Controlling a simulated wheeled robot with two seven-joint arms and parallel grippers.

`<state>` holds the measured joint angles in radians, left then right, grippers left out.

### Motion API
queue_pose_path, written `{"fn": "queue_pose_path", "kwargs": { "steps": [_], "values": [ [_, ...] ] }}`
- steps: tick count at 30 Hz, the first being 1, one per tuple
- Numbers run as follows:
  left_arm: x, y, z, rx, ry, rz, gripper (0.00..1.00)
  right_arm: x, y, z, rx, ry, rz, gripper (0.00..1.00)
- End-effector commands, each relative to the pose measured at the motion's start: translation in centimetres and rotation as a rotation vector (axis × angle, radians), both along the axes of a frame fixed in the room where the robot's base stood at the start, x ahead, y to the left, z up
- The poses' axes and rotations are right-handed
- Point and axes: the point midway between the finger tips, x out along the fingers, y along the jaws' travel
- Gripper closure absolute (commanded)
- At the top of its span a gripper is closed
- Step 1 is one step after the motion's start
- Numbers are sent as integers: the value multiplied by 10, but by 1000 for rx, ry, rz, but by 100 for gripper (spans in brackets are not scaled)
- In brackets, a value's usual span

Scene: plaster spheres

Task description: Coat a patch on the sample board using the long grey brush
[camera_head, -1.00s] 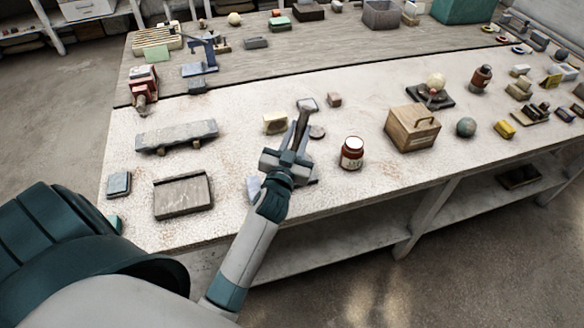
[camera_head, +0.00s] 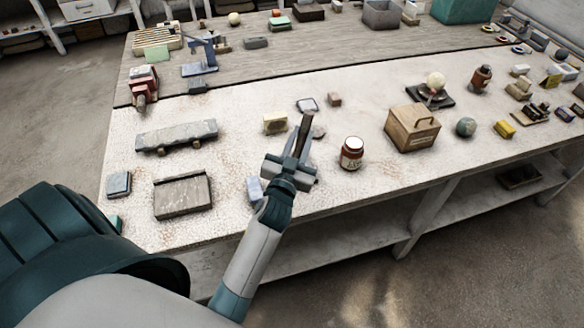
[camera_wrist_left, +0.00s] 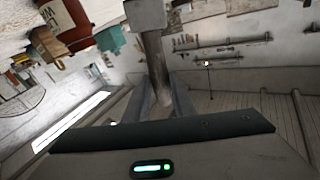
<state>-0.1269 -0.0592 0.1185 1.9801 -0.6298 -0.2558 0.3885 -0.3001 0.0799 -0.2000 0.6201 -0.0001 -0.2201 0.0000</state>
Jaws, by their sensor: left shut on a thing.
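My left gripper (camera_head: 297,156) is shut on a long grey-brown brush (camera_head: 305,130), which stands up from the jaws over the near middle of the table. In the left wrist view the brush (camera_wrist_left: 154,58) rises between the two fingers (camera_wrist_left: 163,100), with a wider block-like end at the top of the picture. A flat grey-brown board (camera_head: 183,197) with a raised far edge lies to the left of the gripper and seems to be the sample board. The brush is apart from it. My right gripper is not in view.
A red-brown jar (camera_head: 352,153) stands close right of the gripper, with a wooden box (camera_head: 412,130) beyond. A small pale block (camera_head: 255,188) is just left of my wrist. A long grey slab (camera_head: 176,137) lies behind the board. The table's front edge is near.

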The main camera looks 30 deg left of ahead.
Motion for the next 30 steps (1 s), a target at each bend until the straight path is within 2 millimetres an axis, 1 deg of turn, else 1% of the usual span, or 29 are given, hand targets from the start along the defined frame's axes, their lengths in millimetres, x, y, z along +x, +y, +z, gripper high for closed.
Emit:
{"fn": "queue_pose_path", "kwargs": {
  "steps": [13, 30],
  "values": [
    [13, 16, 1, 2, 1, 0, 100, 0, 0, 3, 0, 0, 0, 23],
    [18, 21, 1, 1, -1, 0, 100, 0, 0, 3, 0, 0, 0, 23]
  ]
}}
